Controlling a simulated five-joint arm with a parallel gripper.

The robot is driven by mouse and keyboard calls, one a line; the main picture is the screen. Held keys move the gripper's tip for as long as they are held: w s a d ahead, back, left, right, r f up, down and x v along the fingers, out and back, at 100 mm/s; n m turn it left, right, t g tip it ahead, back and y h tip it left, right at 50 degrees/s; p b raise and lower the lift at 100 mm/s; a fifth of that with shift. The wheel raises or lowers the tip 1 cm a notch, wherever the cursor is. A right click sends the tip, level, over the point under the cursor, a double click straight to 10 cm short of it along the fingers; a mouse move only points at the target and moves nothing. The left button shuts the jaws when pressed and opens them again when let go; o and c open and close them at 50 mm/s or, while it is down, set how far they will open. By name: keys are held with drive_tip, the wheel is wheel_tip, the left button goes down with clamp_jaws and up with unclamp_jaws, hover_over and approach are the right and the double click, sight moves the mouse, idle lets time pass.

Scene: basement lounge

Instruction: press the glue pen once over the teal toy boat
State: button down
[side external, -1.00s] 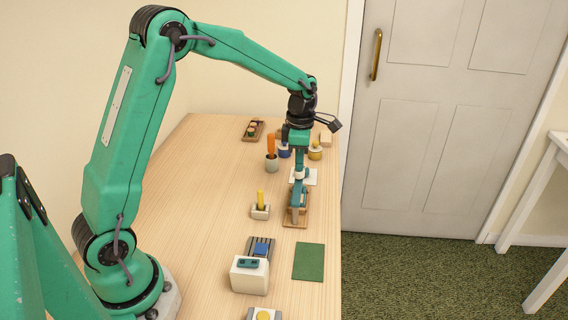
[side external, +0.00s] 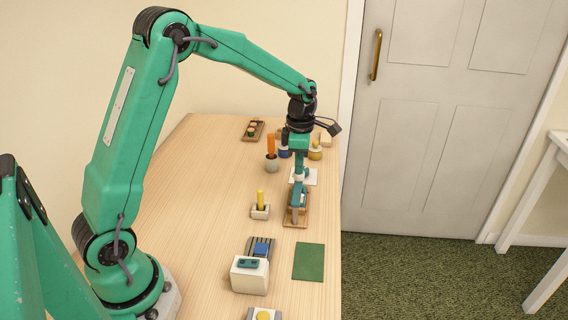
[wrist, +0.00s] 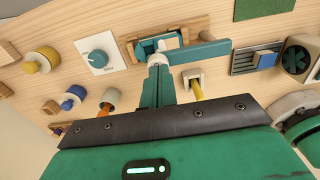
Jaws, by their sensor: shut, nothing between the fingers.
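My gripper (wrist: 158,84) points down over the wooden tray, its teal fingers shut with nothing between them. They also show in the side view (side external: 299,166). At the fingertips is a white collar, with a teal bar (wrist: 200,52) reaching right from it in the wrist view. I cannot tell whether this bar is the glue pen. The tray (wrist: 130,46) holds a teal and white piece (wrist: 172,42), apparently the toy boat, partly hidden by the collar and bar. Whether the bar touches it is unclear.
A yellow stick in a pale holder (side external: 260,212) and an orange stick in a cup (side external: 272,163) stand left of the tray. A green mat (side external: 309,262) and a white box (side external: 249,276) are nearer.

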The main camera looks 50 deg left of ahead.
wheel_tip(320, 180, up, 14)
idle(0.6)
drive_tip(key=shift+f, duration=0.1)
idle(0.4)
drive_tip(key=s+d+r+m+t, duration=0.2)
drive_tip(key=s+m, duration=0.5)
drive_tip(key=s+d+r+m+t, duration=0.1)
drive_tip(key=s+d+r+m, duration=0.1)
drive_tip(key=s+m, duration=0.45)
drive_tip(key=s+d+f+m+t, duration=0.1)
drive_tip(key=s+f+m, duration=0.3)
drive_tip(key=s+m, duration=0.7)
drive_tip(key=shift+s+d+m+t, duration=0.15)
drive_tip(key=shift+d+m+t, duration=0.1)
drive_tip(key=shift+m+t, duration=0.8)
drive_tip(key=c, duration=2.1)
unclamp_jaws()
drive_tip(key=shift+g, duration=0.25)
